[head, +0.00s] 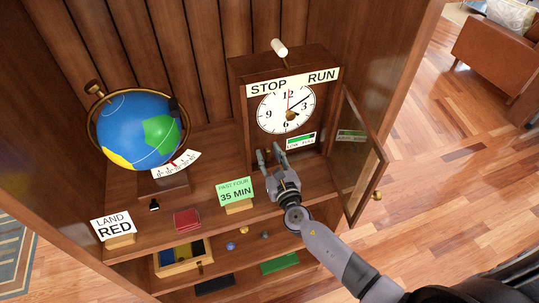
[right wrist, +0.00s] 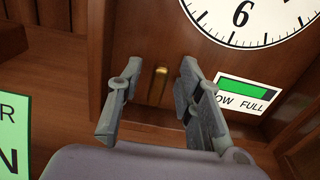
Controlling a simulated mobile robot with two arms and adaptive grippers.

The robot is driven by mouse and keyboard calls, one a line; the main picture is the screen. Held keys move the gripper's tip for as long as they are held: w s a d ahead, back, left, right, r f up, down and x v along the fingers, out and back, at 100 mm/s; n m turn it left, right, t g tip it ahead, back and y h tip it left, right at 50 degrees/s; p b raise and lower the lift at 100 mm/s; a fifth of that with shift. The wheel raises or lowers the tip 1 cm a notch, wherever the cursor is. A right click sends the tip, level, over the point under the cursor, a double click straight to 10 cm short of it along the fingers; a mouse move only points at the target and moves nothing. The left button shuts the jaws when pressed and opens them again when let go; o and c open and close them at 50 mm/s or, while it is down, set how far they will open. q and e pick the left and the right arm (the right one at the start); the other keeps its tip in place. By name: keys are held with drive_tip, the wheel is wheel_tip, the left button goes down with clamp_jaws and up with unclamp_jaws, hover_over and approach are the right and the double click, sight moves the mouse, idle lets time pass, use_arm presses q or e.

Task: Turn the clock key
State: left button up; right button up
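The clock (head: 287,109) has a round white face in a wooden case, under a sign reading STOP and RUN. Its glass door (head: 356,160) stands open to the right. In the right wrist view a small upright brass piece, apparently the clock key (right wrist: 157,85), sticks out of the wooden front below the dial. My right gripper (head: 270,152) is open in front of the case, low and left of centre. In the wrist view its fingers (right wrist: 160,66) stand on either side of the key, with gaps on both sides. My left gripper is out of view.
A green-filled gauge (right wrist: 240,95) sits right of the fingers. A white-ended lever (head: 279,47) tops the case. A green card reading PAST FOUR 35 MIN (head: 235,191), a red box (head: 187,219) and a globe (head: 140,130) stand to the left.

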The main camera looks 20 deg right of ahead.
drive_tip(key=shift+c, duration=0.3)
clamp_jaws()
idle(0.4)
drive_tip(key=m+b, duration=0.2)
drive_tip(key=m, duration=0.1)
drive_tip(key=shift+d+f, duration=0.15)
drive_tip(key=shift+d, duration=0.05)
drive_tip(key=m+b, duration=0.2)
drive_tip(key=m, duration=0.1)
drive_tip(key=shift+d+m, duration=0.15)
drive_tip(key=shift+m, duration=0.25)
drive_tip(key=m+b, duration=0.2)
drive_tip(key=m, duration=0.1)
drive_tip(key=shift+d+f, duration=0.15)
drive_tip(key=shift+f, duration=0.05)
drive_tip(key=shift+d+m+b, duration=0.1)
drive_tip(key=shift+m+b, duration=0.65)
drive_tip(key=shift+m, duration=1.45)
